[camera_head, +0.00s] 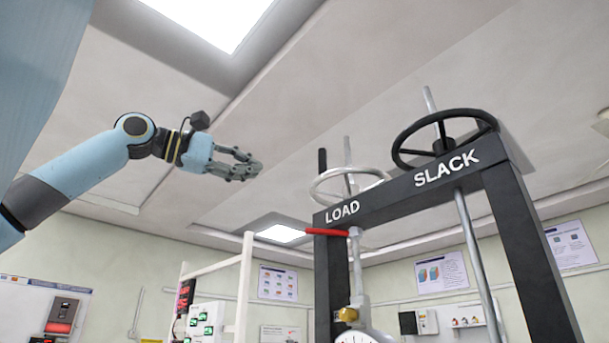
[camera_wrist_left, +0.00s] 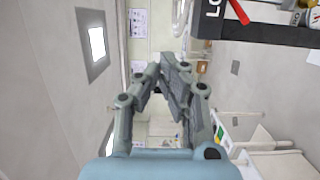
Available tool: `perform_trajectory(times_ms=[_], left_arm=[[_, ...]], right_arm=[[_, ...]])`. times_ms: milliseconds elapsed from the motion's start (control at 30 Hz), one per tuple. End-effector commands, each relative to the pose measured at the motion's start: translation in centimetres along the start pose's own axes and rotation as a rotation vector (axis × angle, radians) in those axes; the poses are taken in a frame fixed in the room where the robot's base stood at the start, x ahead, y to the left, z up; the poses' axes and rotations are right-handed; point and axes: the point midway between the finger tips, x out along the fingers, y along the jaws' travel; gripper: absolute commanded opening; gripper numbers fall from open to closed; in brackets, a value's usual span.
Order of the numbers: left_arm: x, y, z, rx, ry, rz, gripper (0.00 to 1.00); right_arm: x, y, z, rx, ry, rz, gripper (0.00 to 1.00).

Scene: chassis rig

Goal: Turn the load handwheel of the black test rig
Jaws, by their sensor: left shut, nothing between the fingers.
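The black test rig (camera_head: 410,189) stands at the right in the head view. Its crossbeam carries the words LOAD and SLACK. The load handwheel (camera_head: 365,171) is a pale silver wheel above LOAD, with an upright black handle (camera_head: 322,161) at its left rim and a spindle through its middle. My left gripper (camera_head: 256,166) is in the air left of the wheel, apart from it, shut and empty. My right gripper is not in view.
A black handwheel (camera_head: 446,138) sits above SLACK. A red lever (camera_head: 327,232) sticks out left below the beam, and a round gauge (camera_head: 354,336) hangs under it. A white frame (camera_head: 244,290) stands behind. The air between my left gripper and the load wheel looks clear.

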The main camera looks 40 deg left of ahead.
Motion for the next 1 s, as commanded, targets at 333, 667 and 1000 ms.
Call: perform_trajectory(times_ms=[333,667,1000], left_arm=[[7.0,0.7,0.1,-0.002,-0.003,-0.006,0.0],[9.3,0.2,3.1,0.001,-0.002,-0.002,0.0],[9.6,0.0,4.0,-0.003,0.0,0.0,0.0]], right_arm=[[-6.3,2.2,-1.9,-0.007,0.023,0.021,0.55],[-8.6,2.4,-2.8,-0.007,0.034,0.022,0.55],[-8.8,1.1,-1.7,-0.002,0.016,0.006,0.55]])
